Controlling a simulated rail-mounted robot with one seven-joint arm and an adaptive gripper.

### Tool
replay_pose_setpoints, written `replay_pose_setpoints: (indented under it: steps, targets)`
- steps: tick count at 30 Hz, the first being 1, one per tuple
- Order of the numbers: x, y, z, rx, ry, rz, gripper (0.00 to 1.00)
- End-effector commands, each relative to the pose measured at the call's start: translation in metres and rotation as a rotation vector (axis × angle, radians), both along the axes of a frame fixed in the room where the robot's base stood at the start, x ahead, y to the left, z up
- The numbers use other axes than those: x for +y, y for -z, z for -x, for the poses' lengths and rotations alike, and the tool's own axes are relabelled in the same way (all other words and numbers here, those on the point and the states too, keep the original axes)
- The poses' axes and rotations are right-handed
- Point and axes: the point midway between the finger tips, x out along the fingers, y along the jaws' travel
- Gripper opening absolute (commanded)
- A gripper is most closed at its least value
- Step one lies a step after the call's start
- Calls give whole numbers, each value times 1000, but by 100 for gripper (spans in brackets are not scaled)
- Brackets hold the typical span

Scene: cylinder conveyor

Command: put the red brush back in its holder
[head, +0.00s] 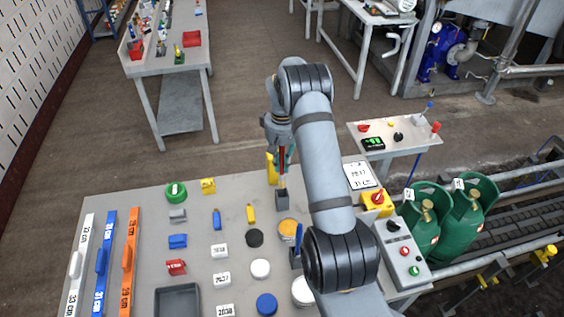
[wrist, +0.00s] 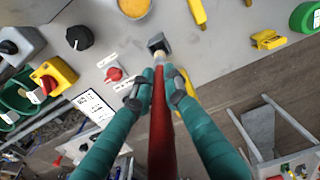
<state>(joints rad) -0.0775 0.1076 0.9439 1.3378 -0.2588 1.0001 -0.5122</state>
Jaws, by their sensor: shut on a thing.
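The red brush (wrist: 162,125) is held between the teal fingers of my gripper (wrist: 157,92), with its pale tip pointing away from the wrist camera. In the head view my gripper (head: 281,142) is above the far part of the table, with the brush pointing down below it. A dark grey block-like holder (head: 282,199) stands on the table under the brush, and it also shows in the wrist view (wrist: 158,43) just beyond the tip. The tip looks very near the holder's top. I cannot tell whether it is inside.
A blue brush (head: 299,238) stands upright nearer the camera, beside an open pot of yellow (head: 289,228). A yellow object (head: 271,170) is close behind the gripper.

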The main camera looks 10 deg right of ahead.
Motion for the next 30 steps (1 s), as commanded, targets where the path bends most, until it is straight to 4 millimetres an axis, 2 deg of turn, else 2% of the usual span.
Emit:
replay_pose_setpoints:
  steps: [9,30]
  targets:
    - [0,32,0,1,2,0,0]
    - [0,92,0,1,2,0,0]
